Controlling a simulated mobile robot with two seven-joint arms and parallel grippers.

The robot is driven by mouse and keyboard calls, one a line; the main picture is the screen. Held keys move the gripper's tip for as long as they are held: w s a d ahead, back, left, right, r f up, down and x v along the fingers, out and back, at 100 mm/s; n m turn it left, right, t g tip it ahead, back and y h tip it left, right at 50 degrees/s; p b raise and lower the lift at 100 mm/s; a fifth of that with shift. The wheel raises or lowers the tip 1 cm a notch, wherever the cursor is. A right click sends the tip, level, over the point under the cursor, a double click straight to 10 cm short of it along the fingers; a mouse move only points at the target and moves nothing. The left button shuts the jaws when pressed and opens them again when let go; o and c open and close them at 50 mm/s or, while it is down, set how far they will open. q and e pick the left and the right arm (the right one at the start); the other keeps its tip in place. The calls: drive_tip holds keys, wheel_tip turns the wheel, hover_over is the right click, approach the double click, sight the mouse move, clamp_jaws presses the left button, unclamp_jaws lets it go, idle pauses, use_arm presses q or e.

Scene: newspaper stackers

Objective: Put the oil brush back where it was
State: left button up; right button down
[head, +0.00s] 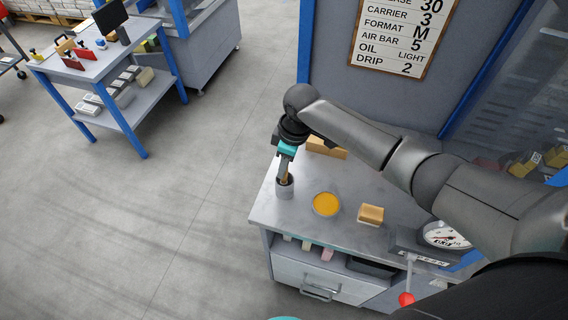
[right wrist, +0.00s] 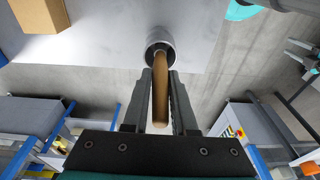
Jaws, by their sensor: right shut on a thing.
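The oil brush shows as a wooden handle (right wrist: 160,88) in the right wrist view. Its far end is inside a small grey cylindrical cup (right wrist: 160,42); the bristles are hidden. In the head view the cup (head: 285,189) stands upright at the left end of the grey worktop. My right gripper (head: 286,168) is above the cup, pointing down, shut on the brush handle. In the right wrist view its two fingers (right wrist: 161,100) lie either side of the handle.
A round dish of orange-yellow oil (head: 326,204) is right of the cup. A tan block (head: 371,214) lies further right, near a dial gauge (head: 445,235). Another tan block (head: 327,148) is behind my gripper. A sign board (head: 403,34) hangs above. Open floor lies left of the worktop.

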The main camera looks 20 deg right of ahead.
drive_tip(key=shift+f, duration=0.1)
drive_tip(key=shift+f, duration=0.15)
drive_tip(key=c, duration=0.7)
unclamp_jaws()
drive_tip(key=r, duration=0.4)
drive_tip(key=d+r, duration=0.1)
drive_tip(key=r, duration=0.7)
drive_tip(key=shift+s+d+r+p, duration=0.2)
drive_tip(key=shift+s+d+p, duration=0.15)
drive_tip(key=shift+s, duration=0.05)
